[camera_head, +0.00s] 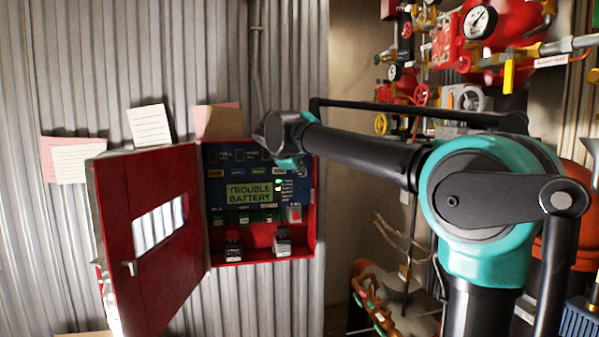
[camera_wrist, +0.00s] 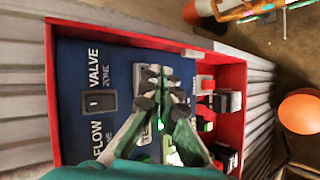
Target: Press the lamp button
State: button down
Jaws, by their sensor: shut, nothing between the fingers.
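The red alarm box stands open on the wall, its blue panel (camera_head: 213,185) lit by a green display (camera_head: 249,194) reading "TROUBLE BATTERY". Several small buttons (camera_head: 244,218) sit in a row below the display. Their labels are too small to read, so I cannot tell which is the lamp button. In the wrist view, my gripper (camera_wrist: 160,82) is shut and empty over the blue panel (camera_wrist: 120,70), covering its middle. A partly hidden label beside a finger begins with "TES". In the head view my wrist hides the fingertips. I cannot tell whether they touch the panel.
The box's red door (camera_head: 150,270) hangs open to the left. Two dark blocks (camera_head: 282,243) stand on the box floor. Red pipes with a gauge (camera_head: 480,22) and valves fill the right. Paper notes (camera_head: 150,125) are on the corrugated wall.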

jog(key=shift+s+d, duration=0.2)
jog(key=shift+s, duration=0.55)
jog(key=shift+s+d, duration=0.25)
jog(key=shift+s, duration=0.5)
jog(key=shift+s+d, duration=0.2)
jog(key=shift+s, duration=0.55)
jog(key=s+d+f+m+g, duration=0.1)
jog(key=s+d+f+m, duration=0.2)
jog(key=d+f, duration=0.35)
jog(key=s+d+f+m+g, duration=0.2)
jog(key=s+d+f, duration=0.15)
jog(key=f, duration=0.65)
jog(key=s+d+f+m+g, duration=0.1)
jog(key=s+d+f+m, duration=0.15)
jog(key=d+f, duration=0.45)
jog(key=s+d+f+m+g+y, duration=0.1)
jog(key=s+f+m, duration=0.3)
jog(key=s+f, duration=0.6)
jog(key=s+d+f+m+g+y, duration=0.1)
jog(key=s+d+f+m+y, duration=0.1)
jog(key=s+f, duration=0.9)
jog(key=shift+s+d+f+m+g+y, duration=0.15)
jog(key=shift+d+f+m+g+y, duration=0.2)
jog(key=shift+d+f+m, duration=0.5)
